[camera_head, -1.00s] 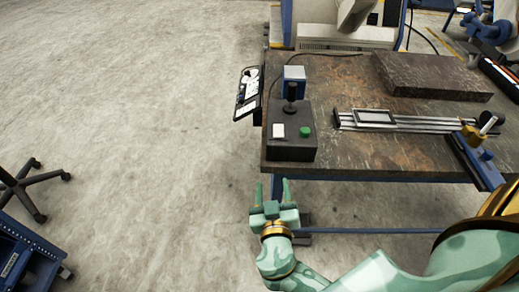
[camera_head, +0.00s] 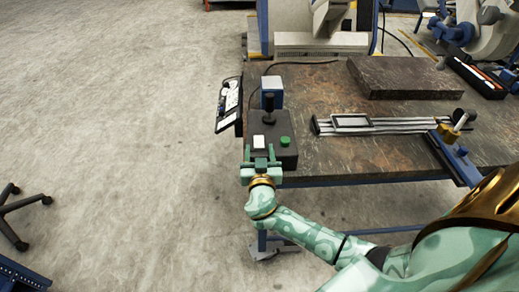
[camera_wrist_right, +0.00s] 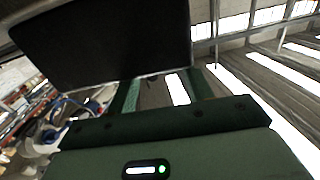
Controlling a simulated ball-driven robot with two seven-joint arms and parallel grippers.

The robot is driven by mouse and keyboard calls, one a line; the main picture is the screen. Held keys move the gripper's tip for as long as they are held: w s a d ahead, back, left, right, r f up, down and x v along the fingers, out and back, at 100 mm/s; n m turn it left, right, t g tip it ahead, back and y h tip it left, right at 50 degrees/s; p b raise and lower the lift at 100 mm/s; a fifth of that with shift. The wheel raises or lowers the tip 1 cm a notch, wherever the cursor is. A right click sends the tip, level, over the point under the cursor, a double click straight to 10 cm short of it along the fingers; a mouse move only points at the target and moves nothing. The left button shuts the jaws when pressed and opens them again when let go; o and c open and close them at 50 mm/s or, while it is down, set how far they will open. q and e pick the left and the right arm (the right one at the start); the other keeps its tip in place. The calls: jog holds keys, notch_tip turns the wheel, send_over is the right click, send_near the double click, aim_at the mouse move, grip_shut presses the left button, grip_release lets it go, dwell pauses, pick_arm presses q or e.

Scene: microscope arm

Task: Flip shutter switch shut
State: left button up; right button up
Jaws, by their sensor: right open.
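A black control box (camera_head: 284,159) stands at the near left corner of the table. It has a white switch plate (camera_head: 259,142), a green round button (camera_head: 285,141) and a black joystick (camera_head: 268,108). The plate is too small to tell which way the switch is set. My right gripper (camera_head: 260,154) is open at the near edge of the box, its fingers pointing toward the white plate; I cannot tell whether they touch the box. In the right wrist view my right gripper (camera_wrist_right: 162,88) shows empty, with a dark panel close by. My left gripper is not in view.
The dark stone-like table (camera_head: 340,155) carries a blue-sided block (camera_head: 271,87), a metal rail with a framed plate (camera_head: 352,122) and a thick slab (camera_head: 405,76). A black panel (camera_head: 229,104) hangs off the left edge.

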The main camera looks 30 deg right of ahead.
jog(key=shift+w+d, duration=0.3)
jog(key=shift+w, duration=0.15)
jog(key=shift+c, duration=0.3)
